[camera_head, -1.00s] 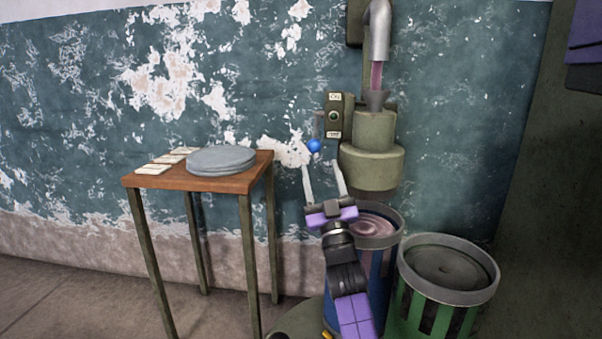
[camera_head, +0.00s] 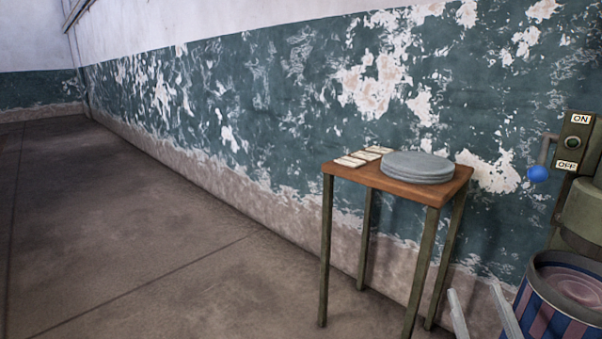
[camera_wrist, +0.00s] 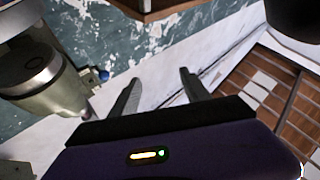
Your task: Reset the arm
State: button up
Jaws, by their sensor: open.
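My gripper (camera_head: 480,312) shows in the head view only as two pale fingertips at the bottom edge, right of the table legs. The rest of my arm is out of that view. In the wrist view my gripper (camera_wrist: 160,95) has its two fingers spread apart with nothing between them. The purple gripper body fills the bottom of that view.
A wooden table (camera_head: 400,184) holds grey discs (camera_head: 417,166) and pale cards (camera_head: 363,157). A switch box (camera_head: 573,141) with a blue-knobbed lever (camera_head: 538,174) and a striped drum (camera_head: 555,300) stand at right. The floor (camera_head: 120,220) at left is clear.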

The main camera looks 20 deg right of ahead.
jog(key=s+a+f+n+g+y, duration=0.1)
jog(key=s+a+f+g+y, duration=0.15)
jog(key=s+a+f, duration=0.4)
jog(key=s+a+f+g+y, duration=0.2)
jog(key=s+a+f+y, duration=0.15)
jog(key=s+a, duration=0.5)
jog(key=s+a+f+n+g+y, duration=0.1)
jog(key=s+a+f+g+y, duration=0.1)
jog(key=s+a+f+y, duration=0.4)
notch_tip(320, 180, up, 36)
jog(key=s+a+h+p, duration=0.1)
jog(key=a+h+p, duration=0.1)
jog(key=p, duration=3.2)
jog(key=shift+s+a+f, duration=0.15)
jog(key=shift+s+a, duration=0.1)
jog(key=shift+s, duration=0.15)
jog(key=shift+s, duration=0.1)
